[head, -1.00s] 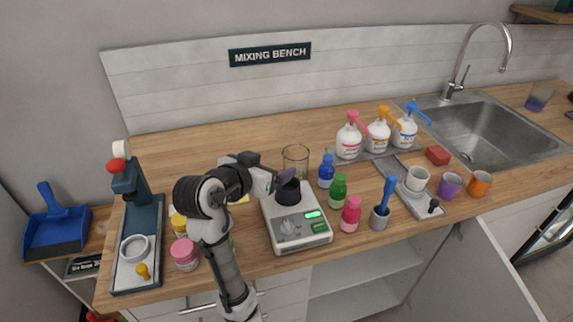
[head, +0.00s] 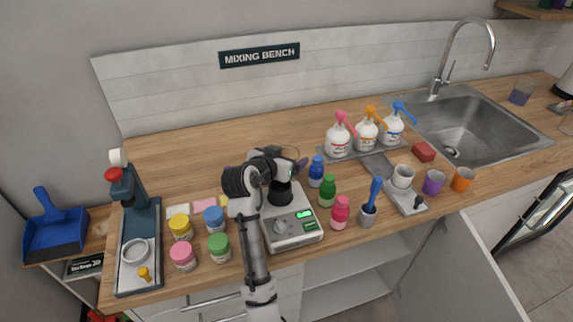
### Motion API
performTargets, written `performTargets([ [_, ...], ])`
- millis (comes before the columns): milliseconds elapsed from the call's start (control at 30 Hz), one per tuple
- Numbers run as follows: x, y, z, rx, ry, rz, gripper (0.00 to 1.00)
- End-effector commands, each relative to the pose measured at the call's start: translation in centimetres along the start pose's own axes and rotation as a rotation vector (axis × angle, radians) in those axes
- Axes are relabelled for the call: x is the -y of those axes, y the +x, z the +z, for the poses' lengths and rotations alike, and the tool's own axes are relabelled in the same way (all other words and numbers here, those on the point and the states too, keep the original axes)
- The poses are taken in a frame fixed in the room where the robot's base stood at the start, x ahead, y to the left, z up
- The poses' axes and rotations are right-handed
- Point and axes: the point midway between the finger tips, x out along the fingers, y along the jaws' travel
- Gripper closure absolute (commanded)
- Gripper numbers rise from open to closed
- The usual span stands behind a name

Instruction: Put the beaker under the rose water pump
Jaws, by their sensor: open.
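The glass beaker (head: 290,149) stands on the counter behind the white device; only part of its thin rim shows, the rest hidden by my arm. My gripper (head: 302,165) is in front of the beaker, with a dark purple finger showing; it is open and I see nothing held. I cannot tell whether it touches the glass. Three white pump bottles stand on a grey tray (head: 352,153) to the right: a pink-topped one (head: 337,141), an orange-topped one (head: 366,135) and a blue-topped one (head: 392,128). Their labels are too small to read. The pink pump is nearest the beaker.
The white device (head: 297,232) with a black cup stands before the beaker. Blue (head: 316,172), green (head: 327,190) and pink (head: 340,213) bottles stand between it and the pumps. Several jars, a cup and a blue-handled tool stand nearby. The sink (head: 470,125) is at the right.

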Motion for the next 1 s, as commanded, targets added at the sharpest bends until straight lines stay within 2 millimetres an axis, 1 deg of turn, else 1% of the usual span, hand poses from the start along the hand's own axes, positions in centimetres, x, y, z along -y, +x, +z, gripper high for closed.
performTargets([
  [167,0.01,0.04,0.05,-0.001,0.0,0.0,0.12],
  [200,0.01,0.03,0.04,-0.001,0.0,0.0,0.15],
  [700,0.03,-0.03,-0.03,-0.002,0.0,-0.001,0.8],
  [867,0.03,-0.03,-0.05,-0.002,0.0,-0.001,0.8],
  [1000,0.01,-0.03,-0.51,-0.003,0.001,-0.001,0.8],
])
